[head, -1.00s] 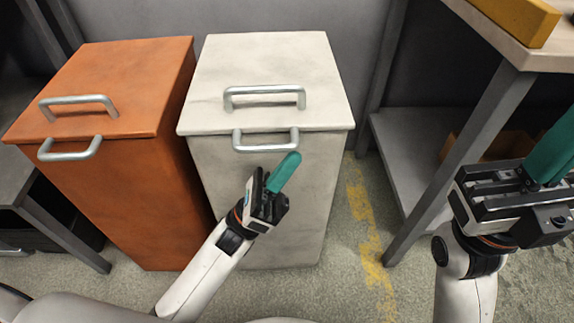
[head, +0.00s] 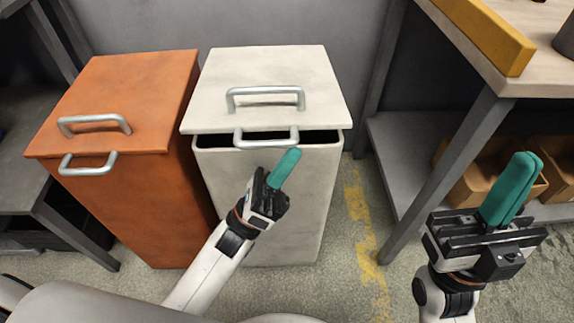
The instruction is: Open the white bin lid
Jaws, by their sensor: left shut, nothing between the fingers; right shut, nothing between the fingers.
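The white bin (head: 268,215) stands in the middle of the head view. Its lid (head: 210,110) is raised a little at the front, with a dark gap under its front edge. One handle (head: 265,91) is on top of the lid and another (head: 266,145) is at its front edge. My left gripper (head: 285,168), with teal fingers, is shut just below and right of the front handle. I cannot tell whether its fingertips touch the handle. My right gripper (head: 512,187) is shut and empty at the right, away from the bin.
An orange bin (head: 135,200) with its lid closed stands close to the left of the white bin. A workbench (head: 505,75) with a yellow block (head: 488,35) and cardboard boxes (head: 480,185) on its lower shelf is at the right. The floor with yellow marking (head: 360,215) between is free.

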